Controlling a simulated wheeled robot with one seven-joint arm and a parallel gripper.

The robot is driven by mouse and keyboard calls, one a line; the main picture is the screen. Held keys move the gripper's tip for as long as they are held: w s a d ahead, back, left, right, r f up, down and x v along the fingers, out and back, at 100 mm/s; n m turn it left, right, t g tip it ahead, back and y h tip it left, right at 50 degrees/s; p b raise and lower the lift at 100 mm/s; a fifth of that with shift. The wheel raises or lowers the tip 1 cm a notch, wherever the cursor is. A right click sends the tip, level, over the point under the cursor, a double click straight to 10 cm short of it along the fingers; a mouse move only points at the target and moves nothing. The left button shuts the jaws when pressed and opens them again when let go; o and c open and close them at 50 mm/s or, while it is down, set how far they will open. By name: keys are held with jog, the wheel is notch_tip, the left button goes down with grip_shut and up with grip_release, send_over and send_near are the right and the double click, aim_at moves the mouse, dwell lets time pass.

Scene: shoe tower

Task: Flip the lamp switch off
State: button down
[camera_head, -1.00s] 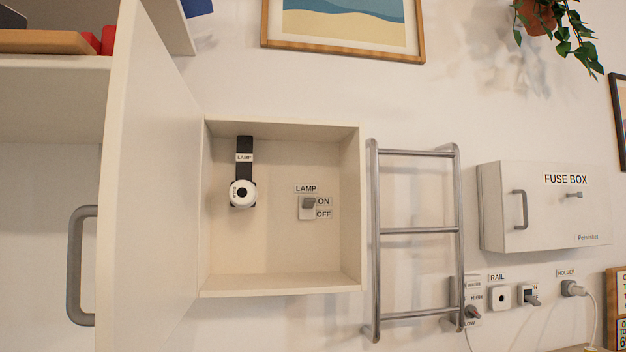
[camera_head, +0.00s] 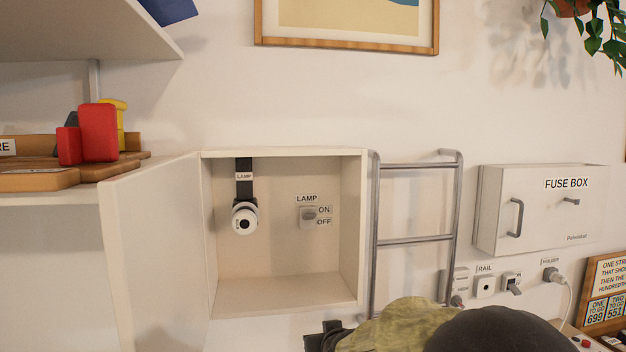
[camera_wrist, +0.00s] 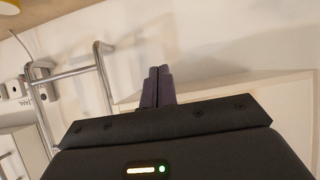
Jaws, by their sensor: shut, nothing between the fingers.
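The lamp switch (camera_head: 309,214) is a small pale plate with a grey lever on the back wall of an open cream cabinet (camera_head: 282,305). Its label reads LAMP, with ON above OFF at its right. The lever sits level with the ON label. A round white lamp (camera_head: 244,222) hangs from a black strap left of the switch. My gripper shows in the wrist view (camera_wrist: 158,72) with its dark fingers together and empty, close to a pale panel edge. In the head view my arm enters at the bottom, below and right of the cabinet. The switch is not seen in the wrist view.
The cabinet door (camera_head: 155,250) stands open to the left. A metal rail rack (camera_head: 413,240) is just right of the cabinet. The fuse box (camera_head: 540,212) and several wall switches and sockets are farther right. A shelf with red blocks (camera_head: 98,132) is at upper left.

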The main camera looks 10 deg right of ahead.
jog(key=w+r+t+p, duration=0.2)
jog(key=w+r+p, duration=0.2)
jog(key=r, duration=1)
jog(key=w+r+t+p, duration=0.3)
jog(key=r+p, duration=0.8)
jog(key=r, duration=0.4)
jog(key=shift+w+d, duration=0.2)
jog(key=shift+w, duration=0.45)
jog(key=p, duration=0.6)
send_over(309, 217)
jog(key=shift+w+d+f, duration=0.3)
jog(key=shift+w+d, duration=0.1)
jog(key=f, duration=0.1)
jog(key=s+f+p, duration=0.1)
jog(key=f, duration=0.1)
jog(key=shift+s+f+p, duration=0.3)
jog(key=shift+s+f, duration=0.1)
jog(key=shift+f+b, duration=0.15)
jog(key=shift+b, duration=0.2)
